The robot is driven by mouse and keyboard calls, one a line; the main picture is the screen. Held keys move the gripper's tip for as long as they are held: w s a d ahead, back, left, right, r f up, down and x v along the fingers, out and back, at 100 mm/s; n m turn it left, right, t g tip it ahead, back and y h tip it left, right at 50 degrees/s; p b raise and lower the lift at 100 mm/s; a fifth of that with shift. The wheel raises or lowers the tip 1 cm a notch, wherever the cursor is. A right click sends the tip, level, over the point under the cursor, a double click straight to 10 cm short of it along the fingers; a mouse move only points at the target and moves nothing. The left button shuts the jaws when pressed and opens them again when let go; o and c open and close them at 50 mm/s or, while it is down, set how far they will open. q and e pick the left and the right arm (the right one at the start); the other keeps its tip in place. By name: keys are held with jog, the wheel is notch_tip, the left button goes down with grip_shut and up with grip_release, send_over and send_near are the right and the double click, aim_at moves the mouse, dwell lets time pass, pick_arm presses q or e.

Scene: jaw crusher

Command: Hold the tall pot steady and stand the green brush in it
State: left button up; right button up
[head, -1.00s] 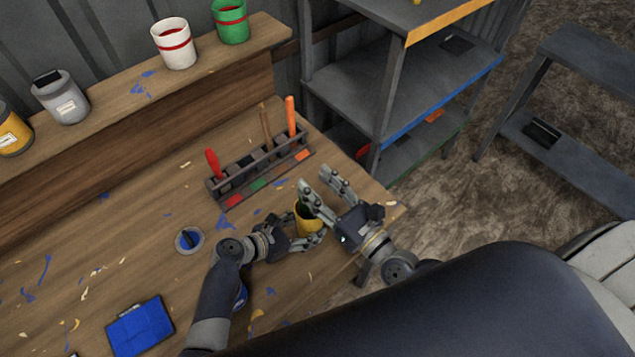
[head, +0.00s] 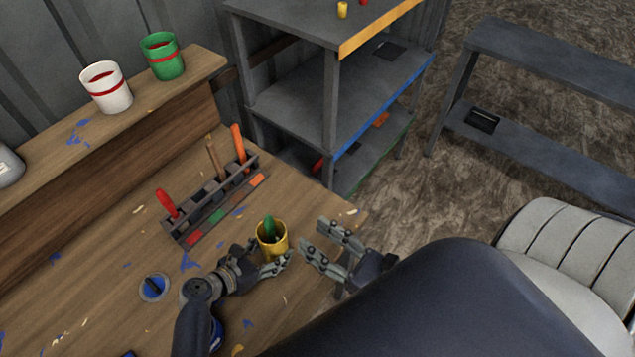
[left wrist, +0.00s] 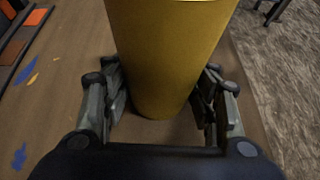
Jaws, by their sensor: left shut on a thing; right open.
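The tall yellow pot (head: 273,247) stands upright on the workbench near its right edge. It also fills the upper middle of the left wrist view (left wrist: 165,60). The green brush (head: 269,229) is inside the pot, its green end showing above the rim. Its lower part is hidden by the pot wall. My left gripper (head: 268,262) is shut on the pot, one finger on each side of it low down (left wrist: 162,100). My right gripper (head: 318,246) is open and empty, to the right of the pot and apart from it.
A tool rack (head: 215,203) with red, brown and orange handles stands behind the pot. A round blue-topped tin (head: 154,287) lies to the left. White (head: 107,92) and green (head: 163,60) cans stand on the raised ledge. Grey shelving (head: 310,95) stands beyond the bench.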

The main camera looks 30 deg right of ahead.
pick_arm(q)
jog(key=o, duration=0.9)
jog(key=v, duration=1.2)
jog(key=shift+f, duration=0.1)
